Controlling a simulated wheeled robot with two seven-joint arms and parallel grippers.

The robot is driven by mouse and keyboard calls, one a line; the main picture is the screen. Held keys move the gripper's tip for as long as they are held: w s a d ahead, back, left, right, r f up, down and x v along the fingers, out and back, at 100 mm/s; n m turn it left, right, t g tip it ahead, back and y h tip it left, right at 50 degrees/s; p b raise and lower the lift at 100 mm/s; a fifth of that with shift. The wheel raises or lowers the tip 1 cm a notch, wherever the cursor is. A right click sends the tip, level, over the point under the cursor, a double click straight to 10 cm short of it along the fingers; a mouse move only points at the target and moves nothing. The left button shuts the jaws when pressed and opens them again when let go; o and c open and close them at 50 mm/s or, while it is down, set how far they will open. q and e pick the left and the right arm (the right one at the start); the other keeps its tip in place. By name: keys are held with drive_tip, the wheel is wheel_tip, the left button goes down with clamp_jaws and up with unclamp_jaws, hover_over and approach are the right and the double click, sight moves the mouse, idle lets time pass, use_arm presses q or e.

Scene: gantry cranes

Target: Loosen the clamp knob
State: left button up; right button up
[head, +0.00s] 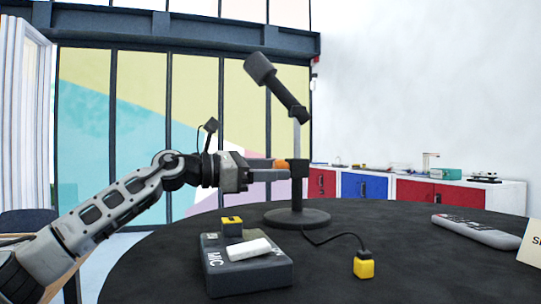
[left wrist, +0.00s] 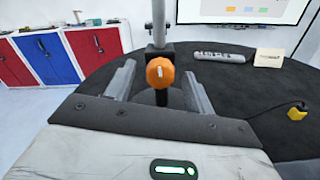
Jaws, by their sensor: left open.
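The orange clamp knob (head: 281,163) sits on the black clamp of the microphone stand (head: 297,214), which stands upright on its round base. In the left wrist view the knob (left wrist: 160,72) shows face-on with a pale mark, centred between the two fingers. My left gripper (head: 272,174) is open and level with the knob, its fingers pointing at the stand. In the left wrist view gaps show on both sides of the knob, and no finger visibly touches it. In the head view the gripper partly hides the knob. My right gripper is in neither view.
A dark MIC box (head: 245,281) with a yellow block (head: 231,227) stands below my left gripper. A cable runs from the stand to a yellow plug (head: 363,265).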

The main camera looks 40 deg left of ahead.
use_arm(q)
drive_tip(key=shift+w+d, duration=0.1)
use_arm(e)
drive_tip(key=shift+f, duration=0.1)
use_arm(q)
drive_tip(key=shift+c, duration=0.2)
drive_tip(key=c, duration=0.9)
